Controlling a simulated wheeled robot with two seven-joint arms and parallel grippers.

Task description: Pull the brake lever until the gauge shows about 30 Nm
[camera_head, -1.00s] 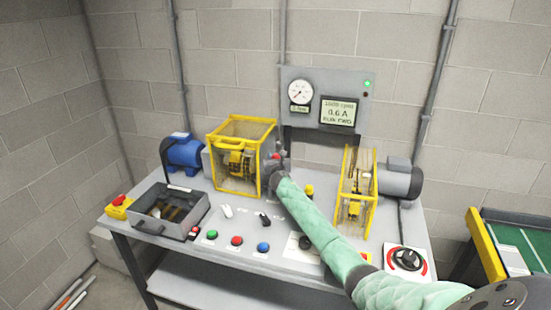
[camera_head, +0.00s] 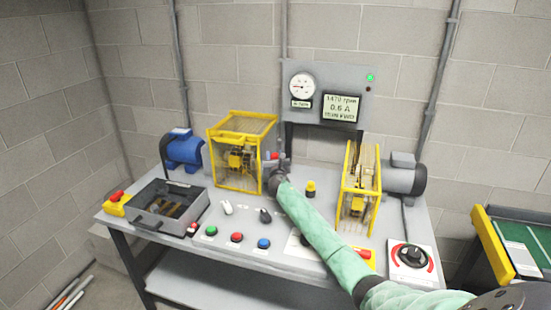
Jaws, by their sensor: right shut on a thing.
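The round white gauge (camera_head: 302,86) is on the grey panel at the back of the bench. Its thin needle points to the left side of the dial; the small readout below it is too blurred to read. My right gripper (camera_head: 276,167) is at the right side of the left yellow guard cage (camera_head: 240,152), shut on the brake lever. Only a red part of the lever (camera_head: 276,155) shows at the fingers; the rest is hidden by the gripper and arm. My left gripper is not in view.
A screen (camera_head: 341,108) beside the gauge shows about 1479 rpm and 0.6 A. A second yellow guard (camera_head: 360,185) and grey motor (camera_head: 404,177) stand to the right of my arm. Buttons, a grey tray (camera_head: 168,207) and a red-ringed dial (camera_head: 411,257) line the front.

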